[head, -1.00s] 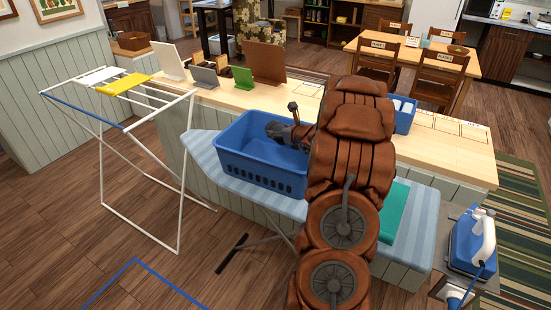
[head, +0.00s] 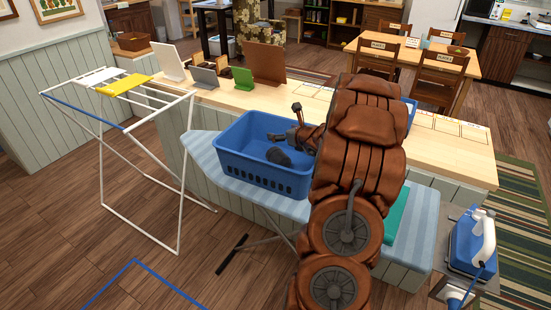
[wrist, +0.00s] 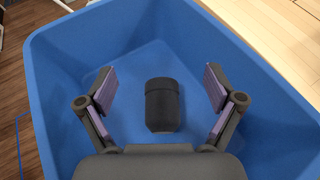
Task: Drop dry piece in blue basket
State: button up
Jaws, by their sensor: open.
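The blue basket (head: 262,174) stands on the striped ironing board. A dark grey rolled piece (head: 279,156) lies inside it, near the basket's right part. In the wrist view the same dark piece (wrist: 162,104) rests on the basket floor (wrist: 130,65), between and beyond my fingers and touching neither. My gripper (head: 290,138) is open and empty over the basket; the wrist view also shows it (wrist: 161,92) with fingers spread wide. A yellow cloth (head: 123,84) and a white cloth (head: 98,76) lie on the white drying rack.
The ironing board (head: 205,160) stands before a long wooden counter (head: 455,150) with several upright boards. The drying rack (head: 158,180) stands left. A teal folded item (head: 397,215) lies on the board behind my arm. A blue-and-white iron (head: 472,240) stands at the right.

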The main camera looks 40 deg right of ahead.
jog(key=v, duration=1)
jog(key=shift+w, duration=0.1)
